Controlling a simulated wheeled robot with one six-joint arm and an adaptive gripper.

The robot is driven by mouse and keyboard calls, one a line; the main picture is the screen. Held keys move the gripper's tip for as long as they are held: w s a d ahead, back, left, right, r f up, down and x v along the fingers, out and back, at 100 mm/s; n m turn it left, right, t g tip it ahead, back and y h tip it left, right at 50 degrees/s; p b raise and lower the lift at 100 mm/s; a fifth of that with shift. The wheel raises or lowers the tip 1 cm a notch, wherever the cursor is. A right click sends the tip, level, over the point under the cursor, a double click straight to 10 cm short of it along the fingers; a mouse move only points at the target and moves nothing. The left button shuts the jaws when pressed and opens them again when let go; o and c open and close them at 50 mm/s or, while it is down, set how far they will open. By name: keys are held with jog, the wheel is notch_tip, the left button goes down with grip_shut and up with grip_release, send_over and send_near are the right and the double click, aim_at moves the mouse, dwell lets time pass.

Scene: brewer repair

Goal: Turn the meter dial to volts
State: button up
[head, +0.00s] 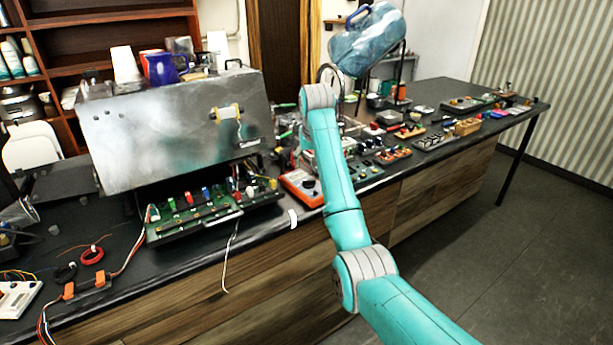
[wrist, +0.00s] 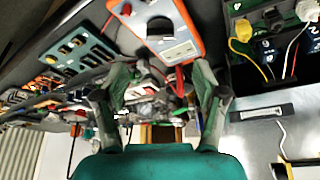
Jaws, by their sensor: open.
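The meter (head: 291,181) is an orange box with a pale face on the bench, right of the brewer's open circuit board. It also shows at the top of the wrist view (wrist: 191,17), tilted in the picture. Its round black dial (wrist: 160,28) is on the pale face. The dial's markings are too small to read. My gripper (wrist: 160,76) is open and empty, with its two fingers spread apart. The meter and dial appear beyond the fingertips, with nothing between the fingers touching them. In the head view my arm largely hides the gripper.
The metal brewer housing (head: 180,135) stands left of the meter, above a green circuit board (head: 195,222) with coloured connectors. Trays of parts (head: 390,155) lie right of the meter. Loose wires hang at the bench's front edge.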

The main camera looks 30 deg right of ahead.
aim_at(308, 180)
jog(key=x, duration=0.9)
jog(key=shift+f, duration=0.1)
jog(key=c, duration=1.1)
jog(key=shift+c, duration=0.2)
jog(key=shift+m, duration=0.4)
jog(key=m, duration=0.1)
jog(key=m+g+h, duration=0.1)
jog(key=m, duration=0.1)
jog(key=shift+w+a+m, duration=0.1)
jog(key=shift+a+m, duration=0.05)
jog(key=shift+m, duration=0.15)
jog(key=shift+m+g+h, duration=0.6)
jog(key=shift+m+g, duration=0.1)
jog(key=shift+m, duration=1.5)
